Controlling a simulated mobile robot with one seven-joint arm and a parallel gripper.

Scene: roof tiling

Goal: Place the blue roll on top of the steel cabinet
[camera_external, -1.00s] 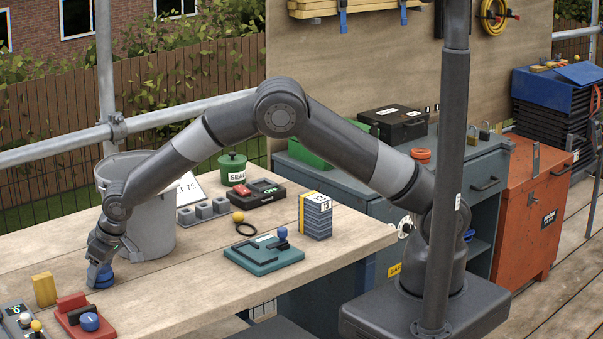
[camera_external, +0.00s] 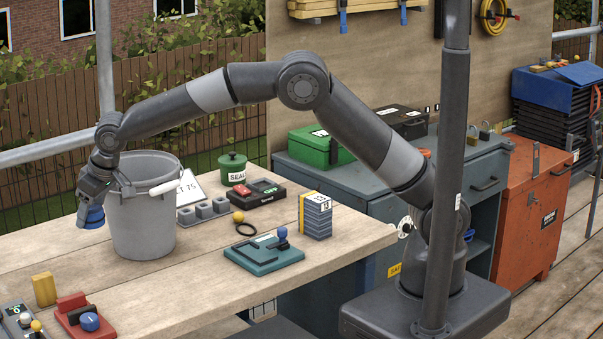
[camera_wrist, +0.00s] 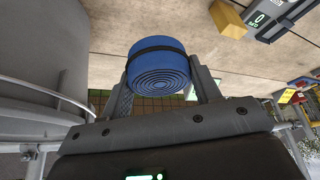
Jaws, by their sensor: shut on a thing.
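The blue roll (camera_wrist: 158,70) is a coiled blue strip with a dark band around it, seen end-on in the wrist view. My gripper (camera_external: 92,204) is shut on it, with one finger on each side, and the roll also shows in the external view (camera_external: 91,217). The gripper holds it above the left part of the wooden bench, just left of the grey bucket. The steel cabinet (camera_external: 352,181) is grey-blue and stands right of the bench, behind my arm. Part of its top is hidden by my arm and column.
The grey bucket (camera_external: 141,220) stands close beside the gripper. A green box (camera_external: 318,147) and a black case (camera_external: 400,121) sit on the cabinet top. A green pot (camera_external: 232,168), a teal press (camera_external: 264,254) and a stack of blocks (camera_external: 317,215) are on the bench.

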